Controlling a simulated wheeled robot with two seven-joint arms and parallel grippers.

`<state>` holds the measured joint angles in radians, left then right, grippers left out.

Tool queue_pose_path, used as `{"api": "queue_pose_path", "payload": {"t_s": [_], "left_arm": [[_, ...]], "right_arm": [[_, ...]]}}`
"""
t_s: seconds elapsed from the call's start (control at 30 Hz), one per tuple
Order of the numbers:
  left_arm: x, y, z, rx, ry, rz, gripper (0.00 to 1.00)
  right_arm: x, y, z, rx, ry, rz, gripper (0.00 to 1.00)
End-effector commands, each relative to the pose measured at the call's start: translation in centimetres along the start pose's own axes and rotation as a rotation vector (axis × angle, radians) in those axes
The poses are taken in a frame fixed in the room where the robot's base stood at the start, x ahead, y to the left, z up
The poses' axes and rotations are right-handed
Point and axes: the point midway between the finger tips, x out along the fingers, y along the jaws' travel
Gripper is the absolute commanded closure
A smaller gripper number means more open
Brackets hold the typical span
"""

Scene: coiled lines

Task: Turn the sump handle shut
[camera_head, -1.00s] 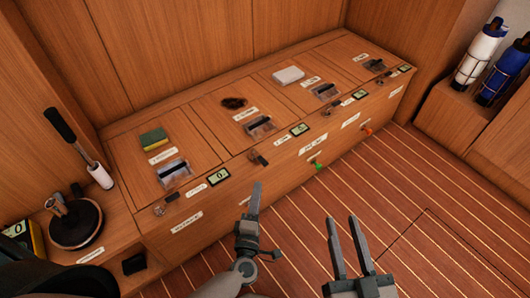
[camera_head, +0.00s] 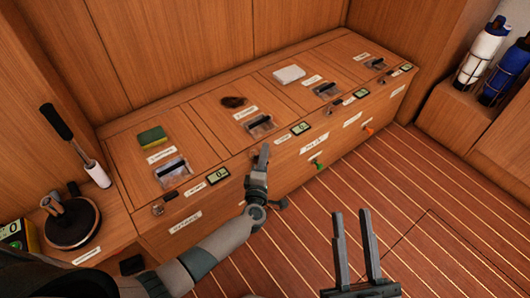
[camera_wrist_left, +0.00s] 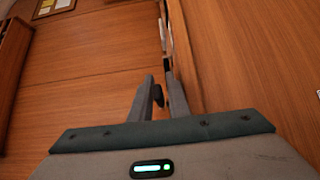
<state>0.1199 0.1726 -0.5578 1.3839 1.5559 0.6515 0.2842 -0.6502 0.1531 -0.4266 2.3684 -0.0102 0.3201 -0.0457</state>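Small dark handles sit along the front edge of the locker top, and one (camera_head: 170,196) shows at the near left. The labels are too small to read, so I cannot tell which is the sump handle. My left gripper (camera_head: 263,158) is at the locker's front edge by the second unit, and it covers most of the handle there. In the left wrist view the left gripper's fingers (camera_wrist_left: 159,85) stand apart, with a small dark piece (camera_wrist_left: 158,96) between them, nearer the left finger. My right gripper (camera_head: 354,245) is open and empty above the floor.
A green handle (camera_head: 317,165) and an orange handle (camera_head: 369,130) stick out of the locker front. A green and yellow sponge (camera_head: 153,137) and a white block (camera_head: 289,74) lie on top. A winch (camera_head: 73,222) stands at left. The floor at right is clear.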

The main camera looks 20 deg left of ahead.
Motion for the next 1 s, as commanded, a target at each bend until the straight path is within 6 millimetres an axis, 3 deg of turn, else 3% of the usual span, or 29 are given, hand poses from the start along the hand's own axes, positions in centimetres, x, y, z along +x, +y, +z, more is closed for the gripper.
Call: {"api": "queue_pose_path", "payload": {"t_s": [0.13, 0.47, 0.57, 1.0], "left_arm": [[0.97, 0.01, -0.01, 0.001, 0.0, 0.001, 0.84], [1.16, 0.03, -0.03, 0.001, 0.0, 0.0, 0.84], [1.16, 0.03, -0.03, 0.0, 0.0, 0.0, 1.0], [1.13, -0.01, -0.03, 0.0, 0.0, 0.0, 1.0]], "right_arm": [[-0.14, -0.2, -0.69, 0.0, 0.038, -0.003, 0.69], [-0.15, -0.25, -0.92, 0.0, 0.048, -0.004, 0.69], [-0.16, -0.25, -0.91, 0.0, 0.048, -0.004, 0.69], [-0.17, -0.26, -0.87, 0.0, 0.047, -0.005, 0.69]]}}
